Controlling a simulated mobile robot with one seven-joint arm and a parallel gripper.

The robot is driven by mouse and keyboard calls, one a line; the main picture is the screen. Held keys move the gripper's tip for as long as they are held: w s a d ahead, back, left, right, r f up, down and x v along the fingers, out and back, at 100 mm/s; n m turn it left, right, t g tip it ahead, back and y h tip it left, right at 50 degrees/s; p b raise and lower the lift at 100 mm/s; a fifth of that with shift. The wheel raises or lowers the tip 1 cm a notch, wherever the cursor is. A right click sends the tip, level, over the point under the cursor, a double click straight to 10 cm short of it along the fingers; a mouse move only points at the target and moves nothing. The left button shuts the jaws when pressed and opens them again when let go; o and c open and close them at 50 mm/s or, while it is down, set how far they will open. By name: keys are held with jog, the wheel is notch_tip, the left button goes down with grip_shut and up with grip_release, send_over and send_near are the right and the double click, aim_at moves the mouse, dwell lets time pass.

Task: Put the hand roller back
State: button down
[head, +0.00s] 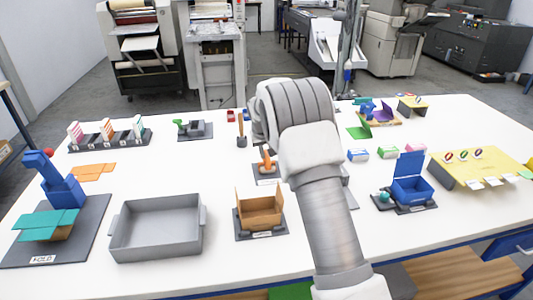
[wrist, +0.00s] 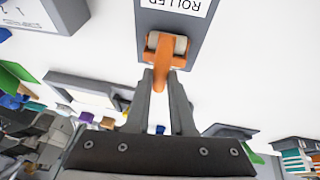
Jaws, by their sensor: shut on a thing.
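The hand roller (wrist: 165,52) has an orange frame and handle with a pale roller. In the wrist view my gripper (wrist: 163,82) is shut on its handle. The roller overlaps a dark grey plate (wrist: 204,40) with a white ROLLER label (wrist: 178,5). I cannot tell whether it touches the plate or hangs just above it. In the head view the orange roller (head: 265,160) shows at the left of my arm, over its dark plate (head: 262,181). My arm hides the gripper fingers and part of the plate there.
A cardboard-brown box (head: 262,213) on a dark base stands in front of the plate. A grey tray (head: 157,228) is at front left, a blue open box (head: 411,188) at right. A brown-handled tool (head: 241,131) stands behind, left of my arm. White tabletop is clear left of the plate.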

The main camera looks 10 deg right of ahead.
jog(key=shift+s+f, duration=0.2)
jog(key=shift+f, duration=0.4)
jog(key=c, duration=0.8)
grip_release()
jog(key=shift+f, duration=0.1)
jog(key=shift+o, duration=0.2)
jog(key=shift+w, duration=0.1)
